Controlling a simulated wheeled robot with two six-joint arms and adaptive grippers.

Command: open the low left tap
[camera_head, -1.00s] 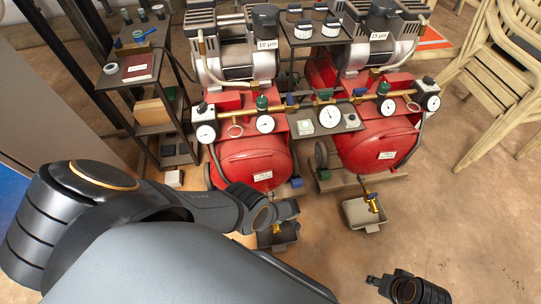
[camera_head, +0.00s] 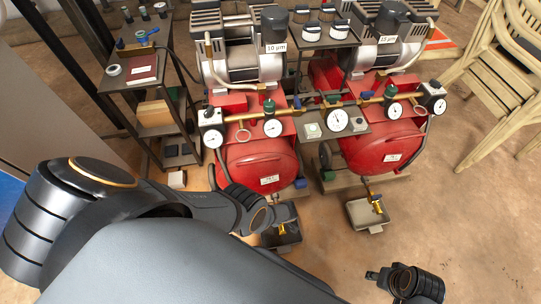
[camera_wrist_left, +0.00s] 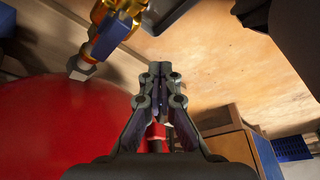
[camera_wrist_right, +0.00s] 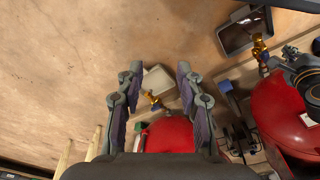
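The low left tap (camera_head: 282,229) is brass and sits over a dark tray (camera_head: 291,239) below the left red compressor (camera_head: 262,163). In the head view my left gripper (camera_head: 290,212) is just above it and partly hides it. In the left wrist view the brass tap's blue lever (camera_wrist_left: 109,37) is at upper left, apart from my left gripper (camera_wrist_left: 160,70), whose fingers are together with nothing visible between them. My right gripper (camera_wrist_right: 157,72) is open and empty; in the head view it (camera_head: 372,274) is low at right. The left tap also shows in the right wrist view (camera_wrist_right: 260,45).
The right compressor (camera_head: 385,148) has its own brass tap (camera_head: 376,203) above a grey tray (camera_head: 366,216). Gauges and a brass manifold run across above the tanks. A shelf (camera_head: 130,82) stands at left, stacked chairs (camera_head: 500,85) at right.

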